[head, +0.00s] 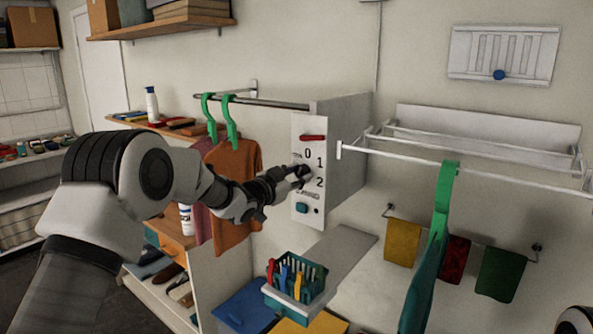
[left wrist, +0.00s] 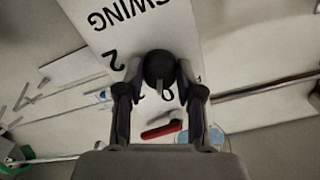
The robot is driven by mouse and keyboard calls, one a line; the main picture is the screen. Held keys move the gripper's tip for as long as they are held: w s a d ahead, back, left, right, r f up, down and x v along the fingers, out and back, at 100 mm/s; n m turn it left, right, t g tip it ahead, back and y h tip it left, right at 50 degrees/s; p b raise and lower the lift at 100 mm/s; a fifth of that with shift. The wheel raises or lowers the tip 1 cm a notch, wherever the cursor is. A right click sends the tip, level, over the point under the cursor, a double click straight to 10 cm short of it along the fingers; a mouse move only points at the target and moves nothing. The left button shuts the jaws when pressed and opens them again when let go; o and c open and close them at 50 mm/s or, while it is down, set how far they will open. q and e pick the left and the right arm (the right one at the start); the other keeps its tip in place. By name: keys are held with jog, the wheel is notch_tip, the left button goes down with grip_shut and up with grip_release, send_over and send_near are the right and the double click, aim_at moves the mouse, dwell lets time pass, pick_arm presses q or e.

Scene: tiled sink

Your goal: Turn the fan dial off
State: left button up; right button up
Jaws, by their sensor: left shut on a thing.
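A white control panel (head: 307,216) with the marks 0, 1 and 2 is fixed to the end of a grey wall cabinet. My left gripper (head: 302,173) reaches it from the left and hides the dial in the head view. In the left wrist view the dark round fan dial (left wrist: 159,66) sits between the fingers of my left gripper (left wrist: 160,84), which is shut on it. A light pointer on the dial points down in that view, close to the 0. The panel also shows there (left wrist: 130,25), upside down.
Green hangers (head: 231,120) with a brown garment hang left of the panel. A teal basket (head: 297,282) of pegs stands below. A white drying rack (head: 470,165) is right.

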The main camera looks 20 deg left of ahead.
pick_arm(q)
jog(key=shift+r+n+p, duration=0.25)
jog(key=shift+n+p, duration=0.2)
jog(key=shift+n, duration=0.65)
jog(key=shift+r+n+p, duration=0.2)
jog(key=shift+n+p, duration=0.2)
jog(key=shift+n, duration=0.7)
jog(key=shift+w, duration=0.1)
jog(key=o, duration=1.2)
jog(key=shift+f, duration=0.1)
jog(key=shift+c, duration=0.2)
jog(key=shift+w+f, duration=0.1)
jog(key=shift+f, duration=0.1)
jog(key=v, duration=1.2)
jog(key=shift+w+d, duration=0.1)
